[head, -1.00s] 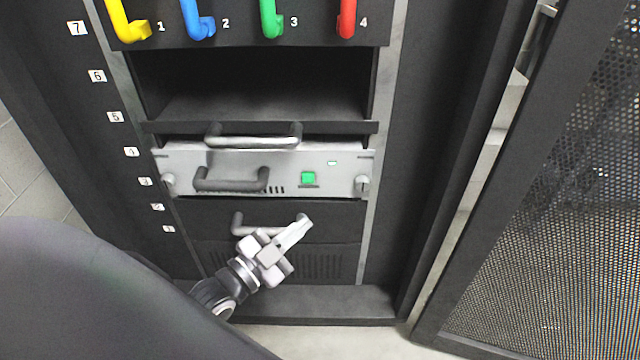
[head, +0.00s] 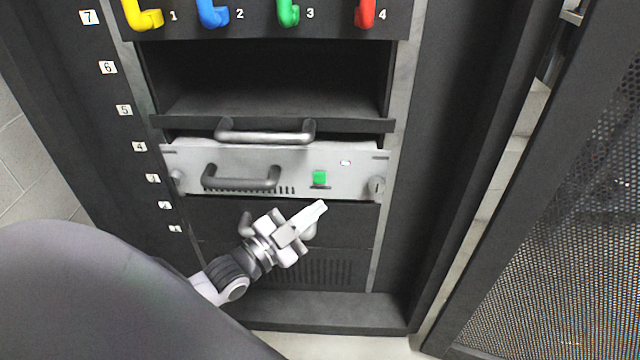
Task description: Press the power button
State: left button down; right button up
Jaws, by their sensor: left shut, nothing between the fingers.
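The green square power button (head: 320,177) is on the front of the silver unit (head: 300,158) in the rack, right of the unit's dark handle (head: 240,180). My right gripper is out of view.
Yellow, blue, green and red handles (head: 289,12) numbered 1 to 4 hang at the top. An empty bay (head: 265,80) is above the unit, with a shelf handle (head: 265,136) at its front. A perforated door (head: 560,220) stands open at the right.

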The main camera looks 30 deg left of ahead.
aim_at(320, 178)
pick_arm(q)
jog(key=shift+w+a+b, duration=0.3)
jog(key=shift+w+a, duration=0.15)
jog(key=shift+w, duration=0.3)
jog(key=shift+w+a+b, duration=0.3)
jog(key=shift+w+a, duration=0.2)
jog(key=shift+w, duration=0.3)
jog(key=shift+w+a+b, duration=0.3)
jog(key=shift+w+a, duration=0.15)
jog(key=shift+w, duration=0.3)
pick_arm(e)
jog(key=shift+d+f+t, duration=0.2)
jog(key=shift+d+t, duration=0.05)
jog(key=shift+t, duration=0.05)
pick_arm(q)
jog(key=shift+w+a, duration=0.25)
jog(key=shift+w, duration=0.1)
jog(key=shift+w+a, duration=0.25)
jog(key=shift+w, duration=0.15)
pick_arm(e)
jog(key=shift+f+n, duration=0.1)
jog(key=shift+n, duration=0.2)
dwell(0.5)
pick_arm(q)
jog(key=shift+s+d+p, duration=0.45)
jog(key=shift+s+p, duration=0.25)
jog(key=shift+s, duration=0.05)
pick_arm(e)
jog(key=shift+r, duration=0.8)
